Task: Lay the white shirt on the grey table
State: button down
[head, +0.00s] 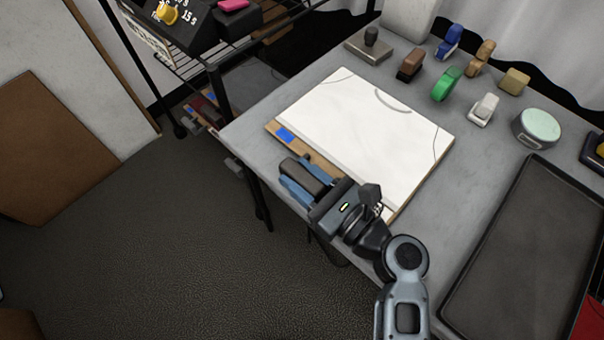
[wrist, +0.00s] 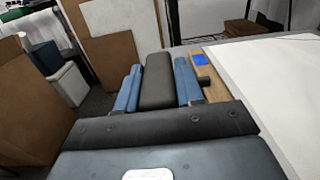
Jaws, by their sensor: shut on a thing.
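The white shirt (head: 362,128) lies flat on a wooden board (head: 324,168) on the grey table (head: 260,112). A curved neckline shows near its far edge, and dark lines cross its corners. My gripper (head: 296,180) is at the board's near left edge, beside the shirt. Its blue fingers are shut on a long dark grey block (wrist: 158,80). I cannot tell whether the gripper touches the board.
Blue tape (head: 285,134) marks the board's left corner. A black tray (head: 530,250) lies at the right. Stamps and blocks, including a green one (head: 446,83), and a round mint-topped tin (head: 537,127) stand behind the board. A wire rack (head: 190,60) stands at the far left.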

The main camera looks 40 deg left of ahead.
jog(key=c, duration=0.6)
grip_release()
jog(key=shift+c, duration=0.2)
jog(key=shift+f, duration=0.1)
